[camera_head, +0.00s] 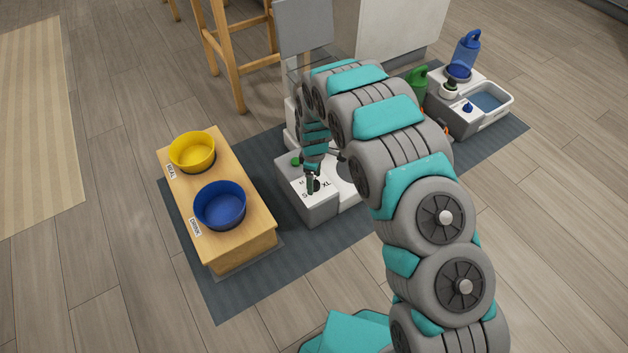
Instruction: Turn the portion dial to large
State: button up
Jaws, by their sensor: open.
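The feeder (309,207) is a white-grey unit with a low control box, standing on the dark mat. The portion dial (315,187) is a small dark knob on top of the box, partly hidden by my gripper. Printed letters sit around it, too small to read with certainty. My gripper (312,186) points down over the dial, with its fingers at or very near the knob. I cannot tell whether they touch it. My gripper is open. The dial's pointer direction is not clear. A green button (295,161) is on the same box.
A wooden stand (246,228) at left holds a yellow bowl (192,150) and a blue bowl (220,204). A water dispenser (465,55) with a basin (490,100) stands at upper right. A wooden stool (235,60) is behind. My arm hides part of the feeder. Open floor lies in front.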

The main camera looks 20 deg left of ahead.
aim_at(316, 182)
notch_tip(316, 182, up, 7)
jog(key=shift+f, duration=0.15)
dwell(0.5)
jog(key=shift+d+r, duration=0.25)
jog(key=shift+r, duration=0.1)
jog(key=s+d+r+m+p, duration=0.1)
jog(key=s+d+r+m, duration=0.4)
jog(key=d+r, duration=0.6)
jog(key=s+d+r+m+p, duration=0.1)
jog(key=s+d+r+m, duration=0.35)
jog(key=d+r, duration=0.7)
jog(key=s+d+r+m+p, duration=0.1)
jog(key=s+d+r+m, duration=0.1)
jog(key=s, duration=0.6)
jog(key=s+d+r+m+g, duration=0.1)
jog(key=s+d+r+m, duration=0.2)
jog(key=s, duration=0.6)
jog(key=s+d+r+m+p, duration=0.1)
jog(key=s+d+r+m, duration=0.2)
jog(key=s, duration=0.5)
jog(key=shift+s+d+r+g+p, duration=0.35)
jog(key=shift+d+r, duration=0.35)
jog(key=shift+d, duration=0.55)
